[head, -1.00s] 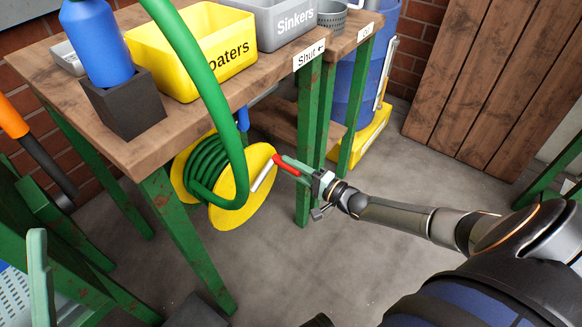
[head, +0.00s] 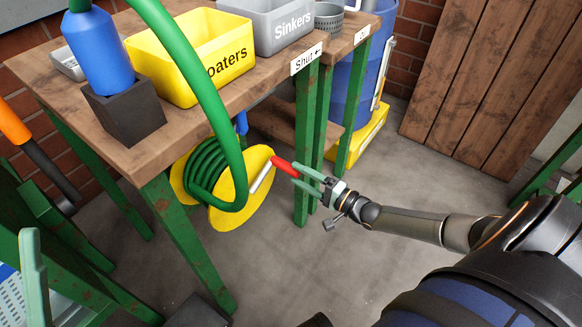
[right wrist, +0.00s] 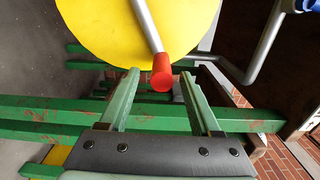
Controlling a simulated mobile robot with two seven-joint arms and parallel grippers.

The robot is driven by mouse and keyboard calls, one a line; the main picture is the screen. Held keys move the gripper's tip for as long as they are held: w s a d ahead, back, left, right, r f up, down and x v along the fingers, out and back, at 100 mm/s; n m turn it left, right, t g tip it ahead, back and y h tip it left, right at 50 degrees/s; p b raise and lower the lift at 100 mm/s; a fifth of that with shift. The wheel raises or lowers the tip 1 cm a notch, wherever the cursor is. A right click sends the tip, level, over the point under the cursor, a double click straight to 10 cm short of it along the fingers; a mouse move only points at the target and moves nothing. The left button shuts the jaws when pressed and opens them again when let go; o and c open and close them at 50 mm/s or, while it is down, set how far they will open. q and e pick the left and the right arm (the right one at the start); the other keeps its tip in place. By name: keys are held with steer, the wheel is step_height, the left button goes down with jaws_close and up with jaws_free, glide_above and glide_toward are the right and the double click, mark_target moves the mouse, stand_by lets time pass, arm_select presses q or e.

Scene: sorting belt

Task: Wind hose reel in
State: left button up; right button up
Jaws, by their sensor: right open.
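The hose reel (head: 253,205) has yellow side discs and a wound green hose (head: 205,165). It sits under the wooden bench. A silver crank arm (head: 262,178) ends in a red knob (head: 284,166) on the reel's right face. In the right wrist view the red knob (right wrist: 162,73) lies between the tips of my right gripper (right wrist: 159,73), with a gap on each side. The head view shows my right gripper (head: 294,174) open, its pale green fingers right of the knob.
The wooden bench (head: 170,130) carries a yellow bin (head: 190,85), a grey Sinkers bin (head: 270,38) and a blue bottle (head: 98,50) in a dark block. A green bench leg (head: 303,190) stands close behind my right gripper.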

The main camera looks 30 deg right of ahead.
steer(key=p+v, duration=0.1)
steer(key=v, duration=0.7)
steer(key=shift+s+p, duration=0.25)
steer(key=shift+p, duration=0.1)
steer(key=shift+d, duration=0.1)
